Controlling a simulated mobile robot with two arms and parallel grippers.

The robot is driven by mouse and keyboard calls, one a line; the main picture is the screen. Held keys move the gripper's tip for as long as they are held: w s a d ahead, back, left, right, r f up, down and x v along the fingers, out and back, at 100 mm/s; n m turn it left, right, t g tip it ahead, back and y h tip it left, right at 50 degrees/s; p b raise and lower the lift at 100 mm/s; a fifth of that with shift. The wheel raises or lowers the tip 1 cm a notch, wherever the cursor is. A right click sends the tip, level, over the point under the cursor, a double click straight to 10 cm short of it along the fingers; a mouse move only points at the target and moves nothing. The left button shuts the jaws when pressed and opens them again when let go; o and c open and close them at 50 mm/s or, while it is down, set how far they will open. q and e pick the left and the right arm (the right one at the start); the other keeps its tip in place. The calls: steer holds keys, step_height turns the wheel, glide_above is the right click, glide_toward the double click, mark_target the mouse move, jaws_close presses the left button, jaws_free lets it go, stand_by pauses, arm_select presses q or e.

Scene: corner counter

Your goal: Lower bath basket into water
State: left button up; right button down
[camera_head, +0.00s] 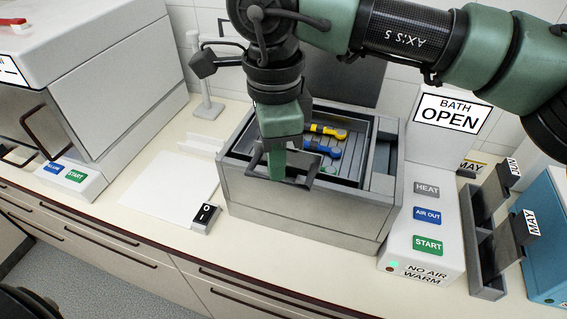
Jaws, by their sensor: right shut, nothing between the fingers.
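The bath (300,216) is a grey box with an open top at the middle of the counter. The basket (352,172) shows in its opening as a dark tray with a yellow-handled tool (326,131) and a blue-handled tool (322,149) lying in it. I cannot tell how deep it sits, and the water is not clearly visible. My right gripper (277,176) points down over the near left part of the bath, at a dark handle (310,172). It is shut and empty, and it hides part of the opening. My left gripper is not in view.
A panel (427,215) labelled BATH OPEN with HEAT, AIR OUT and START buttons stands right of the bath. Racks (487,240) with MAY and JUN tags stand further right. A large white machine (105,75) stands left. A white sheet (172,188) lies between, beside a small switch (206,218).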

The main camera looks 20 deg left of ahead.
steer(key=shift+f+b, duration=1.1)
steer(key=shift+f, duration=0.3)
steer(key=shift+f+b, duration=2.65)
steer(key=shift+f, duration=0.4)
steer(key=shift+r+p, duration=2.65)
steer(key=shift+r, duration=1.45)
steer(key=shift+f, duration=0.1)
